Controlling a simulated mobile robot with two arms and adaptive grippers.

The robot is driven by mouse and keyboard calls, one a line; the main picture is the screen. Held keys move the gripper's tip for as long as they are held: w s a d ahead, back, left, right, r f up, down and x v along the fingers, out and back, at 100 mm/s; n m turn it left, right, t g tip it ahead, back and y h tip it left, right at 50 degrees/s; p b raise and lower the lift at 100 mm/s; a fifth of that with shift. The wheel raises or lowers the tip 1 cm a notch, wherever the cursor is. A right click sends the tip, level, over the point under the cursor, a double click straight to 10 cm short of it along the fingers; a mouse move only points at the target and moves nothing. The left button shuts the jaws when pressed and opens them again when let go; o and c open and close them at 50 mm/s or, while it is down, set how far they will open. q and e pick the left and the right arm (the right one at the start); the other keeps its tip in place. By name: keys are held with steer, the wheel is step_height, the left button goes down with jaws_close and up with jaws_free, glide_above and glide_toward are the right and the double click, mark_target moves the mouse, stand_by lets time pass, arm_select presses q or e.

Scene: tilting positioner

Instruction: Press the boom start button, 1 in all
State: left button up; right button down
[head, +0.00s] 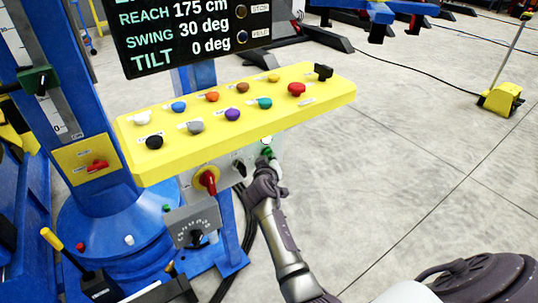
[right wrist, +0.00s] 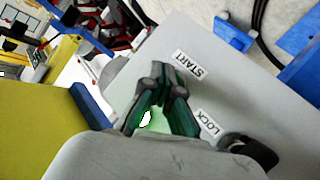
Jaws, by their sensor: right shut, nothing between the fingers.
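The green start button (head: 267,152) is on the grey plate below the yellow console's front edge, in the head view. My right gripper (head: 263,167) is shut and empty, with its fingertips right at the button and partly covering it. In the right wrist view, the shut fingertips (right wrist: 161,72) point at the plate beside the START label (right wrist: 189,64). Green shows on and between the fingers there. The button's face is hidden, so I cannot tell whether the tips touch it. My left gripper is not in view.
A black lock switch (right wrist: 250,150) sits close beside my fingers. A red rotary handle (head: 207,181) is left of them on the same plate. The yellow console (head: 330,92) with several coloured buttons overhangs the plate.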

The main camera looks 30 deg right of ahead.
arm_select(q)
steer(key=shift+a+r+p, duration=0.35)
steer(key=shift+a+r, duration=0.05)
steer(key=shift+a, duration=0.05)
arm_select(e)
steer(key=shift+s, duration=0.75)
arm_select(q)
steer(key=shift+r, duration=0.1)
arm_select(e)
steer(key=shift+s, duration=0.1)
arm_select(q)
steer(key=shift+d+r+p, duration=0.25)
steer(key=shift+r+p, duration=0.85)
steer(key=shift+p, duration=0.05)
arm_select(e)
steer(key=s, duration=0.4)
steer(key=shift+s+d, duration=0.2)
steer(key=shift+s, duration=0.2)
